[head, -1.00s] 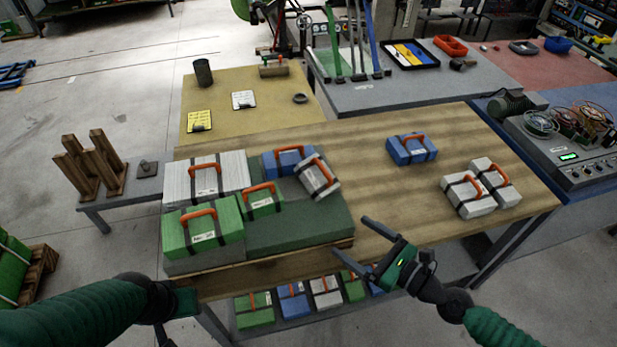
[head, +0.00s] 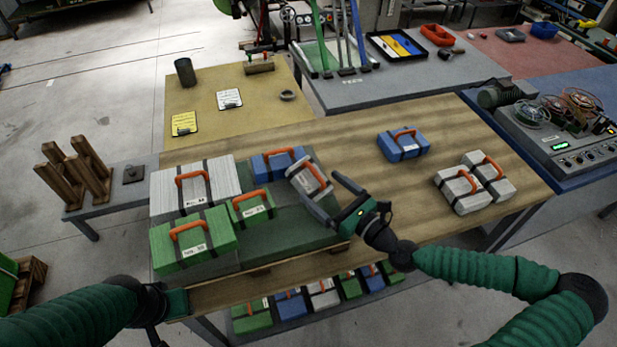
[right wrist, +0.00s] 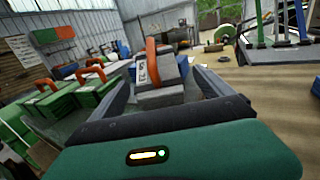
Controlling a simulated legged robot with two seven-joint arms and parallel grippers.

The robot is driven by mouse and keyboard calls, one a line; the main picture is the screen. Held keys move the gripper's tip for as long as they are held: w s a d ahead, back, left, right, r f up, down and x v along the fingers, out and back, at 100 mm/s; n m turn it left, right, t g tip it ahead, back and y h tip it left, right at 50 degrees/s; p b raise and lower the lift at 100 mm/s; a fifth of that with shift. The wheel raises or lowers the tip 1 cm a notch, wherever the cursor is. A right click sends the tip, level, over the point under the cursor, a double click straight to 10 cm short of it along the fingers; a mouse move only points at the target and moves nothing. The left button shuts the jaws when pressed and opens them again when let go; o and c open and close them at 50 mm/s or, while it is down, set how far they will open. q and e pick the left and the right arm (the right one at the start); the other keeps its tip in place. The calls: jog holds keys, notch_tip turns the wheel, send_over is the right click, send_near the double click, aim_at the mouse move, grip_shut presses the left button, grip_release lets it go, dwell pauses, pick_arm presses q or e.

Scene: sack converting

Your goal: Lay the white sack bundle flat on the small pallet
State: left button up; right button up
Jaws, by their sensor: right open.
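A small white sack bundle (head: 302,178) with dark straps and an orange handle sits tilted on the right part of the small pallet (head: 285,232), beside a blue bundle (head: 275,165). The pallet has a dark green top layer. My right gripper (head: 319,188) is open at the white bundle, one finger on its near side and one on its right. In the right wrist view the bundle (right wrist: 160,92) shows between the open fingers; contact is unclear. My left gripper (head: 172,303) is low at the table's front left edge; its fingers cannot be made out.
A larger white bundle (head: 170,190) and green bundles (head: 165,245) fill the pallet's left side. A blue bundle (head: 403,146) and two white ones (head: 458,192) sit on the wooden table (head: 400,210). Bare tabletop lies between them and the pallet.

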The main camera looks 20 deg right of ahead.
aim_at(319, 187)
jog(key=p+x, duration=0.1)
jog(key=x, duration=0.3)
jog(key=shift+a, duration=0.15)
jog(key=shift+w+a+f, duration=0.15)
jog(key=shift+w+f, duration=0.1)
jog(key=shift+w, duration=0.15)
jog(key=shift+s+r, duration=0.15)
jog(key=shift+s, duration=0.05)
jog(key=c, duration=1.7)
